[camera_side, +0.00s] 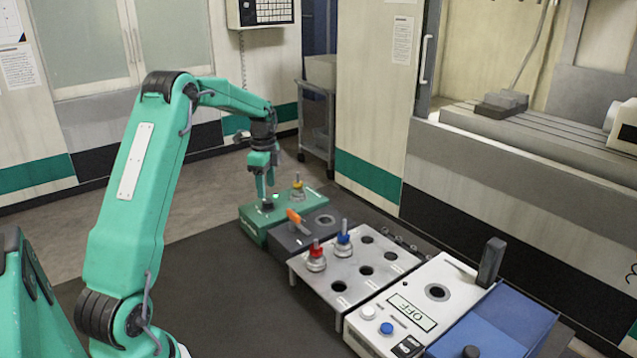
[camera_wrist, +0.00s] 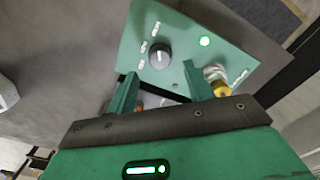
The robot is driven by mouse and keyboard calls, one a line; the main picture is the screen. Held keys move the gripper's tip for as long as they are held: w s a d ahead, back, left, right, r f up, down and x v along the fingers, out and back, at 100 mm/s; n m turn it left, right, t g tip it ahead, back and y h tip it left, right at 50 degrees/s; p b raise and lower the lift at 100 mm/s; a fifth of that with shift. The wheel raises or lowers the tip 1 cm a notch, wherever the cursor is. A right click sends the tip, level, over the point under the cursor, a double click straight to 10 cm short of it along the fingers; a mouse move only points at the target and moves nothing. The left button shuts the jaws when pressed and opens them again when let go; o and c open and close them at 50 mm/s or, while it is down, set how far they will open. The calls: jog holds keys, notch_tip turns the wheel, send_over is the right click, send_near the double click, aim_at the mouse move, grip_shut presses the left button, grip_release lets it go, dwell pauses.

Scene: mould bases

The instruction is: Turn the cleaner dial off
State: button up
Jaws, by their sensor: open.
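The cleaner dial is a round black knob (camera_wrist: 158,53) on the sloping face of a green box (camera_wrist: 185,22), with several small white labels along its left side. A pale pointer mark shows on the knob, but I cannot tell which label it faces. A green lamp (camera_wrist: 204,42) is lit to the right of the knob. In the side view the knob (camera_side: 267,205) sits low on the green box (camera_side: 256,226). My gripper (camera_side: 265,192) points down just above it. In the wrist view my gripper (camera_wrist: 160,90) is open and empty, its fingers apart and short of the knob.
A yellow-topped metal fitting (camera_side: 297,189) stands close to my gripper. Beside the green box are a dark box with an orange handle (camera_side: 294,216), a grey plate (camera_side: 328,279) with red and blue fittings, a white panel reading OFF (camera_side: 411,312) and a blue bin (camera_side: 500,318).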

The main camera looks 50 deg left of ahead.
aim_at(267, 201)
jog(key=shift+f, duration=2.25)
jog(key=c, duration=1)
